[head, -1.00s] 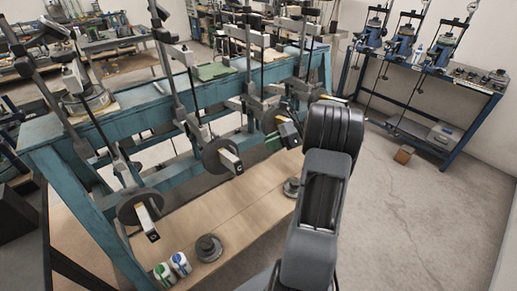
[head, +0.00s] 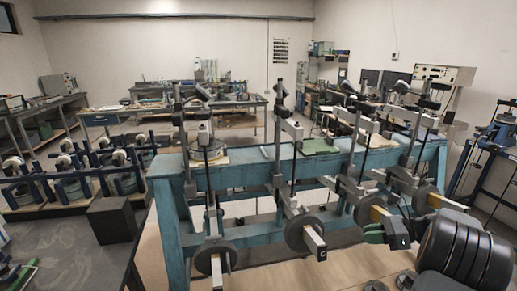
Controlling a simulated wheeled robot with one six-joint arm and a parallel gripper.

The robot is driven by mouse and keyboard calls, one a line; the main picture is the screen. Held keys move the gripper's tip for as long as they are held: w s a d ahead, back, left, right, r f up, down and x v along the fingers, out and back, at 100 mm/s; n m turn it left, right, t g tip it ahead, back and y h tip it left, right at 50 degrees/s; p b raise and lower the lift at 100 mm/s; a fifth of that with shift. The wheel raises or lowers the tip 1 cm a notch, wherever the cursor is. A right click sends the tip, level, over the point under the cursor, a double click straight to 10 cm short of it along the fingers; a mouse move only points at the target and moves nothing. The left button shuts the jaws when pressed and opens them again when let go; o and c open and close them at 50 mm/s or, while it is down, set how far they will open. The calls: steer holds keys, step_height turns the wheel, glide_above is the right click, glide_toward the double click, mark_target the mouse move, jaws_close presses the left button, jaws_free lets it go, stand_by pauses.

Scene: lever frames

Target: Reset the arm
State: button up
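My arm shows as a black, ribbed rounded joint (head: 466,250) at the lower right in the head view. I cannot make out my gripper's fingers, or whether they hold anything. A green and black piece (head: 376,233) shows beside a lever end just left of my arm; I cannot tell what it belongs to. A blue bench (head: 240,176) carries a row of lever frames. The left lever (head: 217,268) and the middle lever (head: 314,243) slope down toward me, each beside a round grey disc. A yellow part (head: 378,213) shows at the lever to their right.
A dark table (head: 75,235) with a black block (head: 111,220) stands at the left. Low racks of blue devices (head: 70,180) stand behind it. Another bench (head: 200,108) is at the back. A wooden board lies under the blue bench, with round weights near my arm.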

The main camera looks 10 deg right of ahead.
steer(key=s+a+f+n+g+h, duration=0.4)
steer(key=s+a+f+n+h, duration=0.2)
steer(key=n, duration=0.3)
steer(key=s+a+r+n+t+h, duration=0.1)
steer(key=s+a+r+n+h, duration=0.2)
steer(key=a+n, duration=0.4)
steer(key=s+a+r+n+t+h, duration=0.1)
steer(key=s+a+r+n+h, duration=0.2)
steer(key=s+a+r+n, duration=0.2)
steer(key=a+n, duration=0.3)
steer(key=a, duration=0.2)
steer(key=shift+s+a+r+n+t, duration=0.2)
steer(key=shift+s+n+t, duration=0.1)
steer(key=shift+s, duration=0.05)
steer(key=shift+o, duration=0.4)
stand_by(0.9)
